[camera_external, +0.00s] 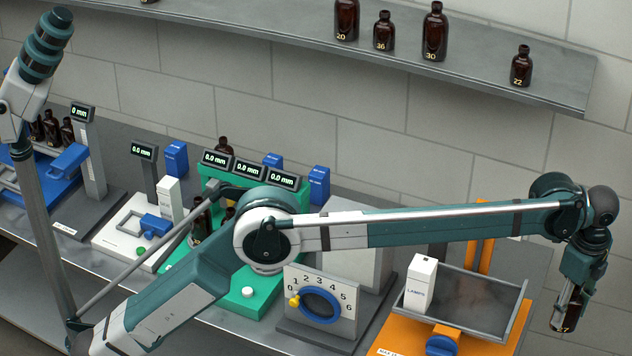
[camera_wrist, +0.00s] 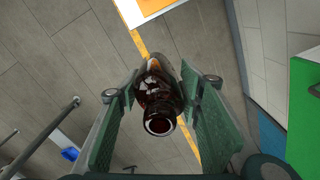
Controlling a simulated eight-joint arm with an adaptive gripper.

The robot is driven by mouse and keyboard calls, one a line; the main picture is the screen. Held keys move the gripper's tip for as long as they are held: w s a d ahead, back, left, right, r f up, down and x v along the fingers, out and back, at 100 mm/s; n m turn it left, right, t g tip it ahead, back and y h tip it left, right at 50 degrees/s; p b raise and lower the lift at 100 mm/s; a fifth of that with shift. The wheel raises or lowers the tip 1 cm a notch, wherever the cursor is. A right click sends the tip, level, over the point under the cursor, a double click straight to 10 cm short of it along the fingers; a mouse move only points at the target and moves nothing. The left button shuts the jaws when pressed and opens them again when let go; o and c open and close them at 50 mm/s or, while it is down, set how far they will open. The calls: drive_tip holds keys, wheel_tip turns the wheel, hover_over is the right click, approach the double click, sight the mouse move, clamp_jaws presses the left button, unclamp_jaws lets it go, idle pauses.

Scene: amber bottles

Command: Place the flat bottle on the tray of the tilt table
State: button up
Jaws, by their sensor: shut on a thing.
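My gripper (camera_external: 574,290) is at the far right, past the right edge of the tilt table. It is shut on a dark amber bottle (camera_external: 566,316), which hangs below it. In the wrist view, the bottle (camera_wrist: 158,92) sits between the two green finger pads, its open mouth facing the camera; its flatness is hard to judge. The tilt table has an orange base (camera_external: 395,338), a blue knob (camera_external: 442,346) and a grey, rimmed tray (camera_external: 482,300). No bottle shows on the tray.
A white box marked LAMPS (camera_external: 420,284) stands at the tray's left side. A dial panel (camera_external: 318,304) and a green station (camera_external: 258,301) are further left. Amber bottles stand on the wall shelf (camera_external: 480,82) above. An orange post (camera_external: 485,250) rises behind the tray.

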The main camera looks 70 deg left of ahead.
drive_tip(key=w+a+f+n, duration=0.1)
drive_tip(key=a+f+n, duration=0.3)
drive_tip(key=a, duration=0.5)
drive_tip(key=a+f+n, duration=0.3)
drive_tip(key=a+f, duration=0.1)
drive_tip(key=a, duration=0.5)
drive_tip(key=n+p, duration=0.9)
drive_tip(key=p, duration=0.1)
hover_over(441, 289)
wheel_tip(441, 289, down, 2)
drive_tip(key=shift+f, duration=0.2)
drive_tip(key=shift+f, duration=0.1)
drive_tip(key=shift+f+p, duration=0.45)
drive_tip(key=shift+f, duration=2.6)
drive_tip(key=shift+f, duration=0.1)
drive_tip(key=shift+f, duration=1.75)
drive_tip(key=shift+f, duration=0.15)
